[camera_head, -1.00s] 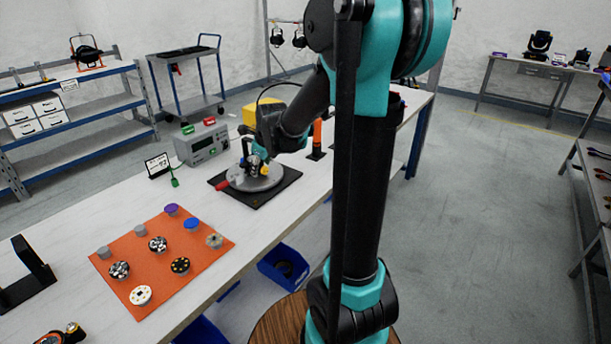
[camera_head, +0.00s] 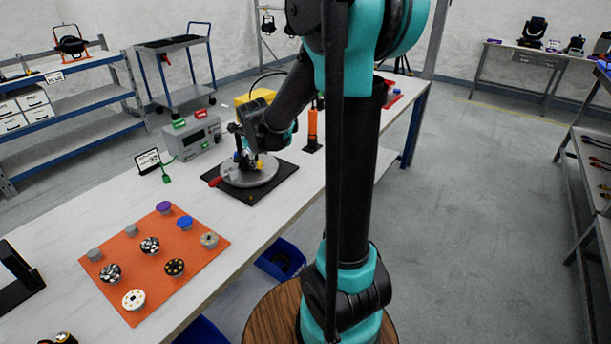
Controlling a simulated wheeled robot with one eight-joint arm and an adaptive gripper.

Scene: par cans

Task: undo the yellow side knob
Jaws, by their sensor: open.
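A grey round turntable (camera_head: 264,178) with a red handle stands on a black mat (camera_head: 238,192) on the white bench. A small dark fixture with yellow and blue parts sits on the turntable; a small yellow knob (camera_head: 260,164) shows on its right side. My gripper (camera_head: 243,150) is over the turntable, right at the fixture, small and partly hidden by my own wrist. It is open. Whether its fingers touch the yellow knob cannot be told at this size.
A grey meter box (camera_head: 194,137) stands behind left of the turntable, and an orange cylinder (camera_head: 313,127) to the right. An orange mat (camera_head: 127,248) with several round lamp pieces lies at the front left. Blue bins (camera_head: 281,258) sit below the bench edge.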

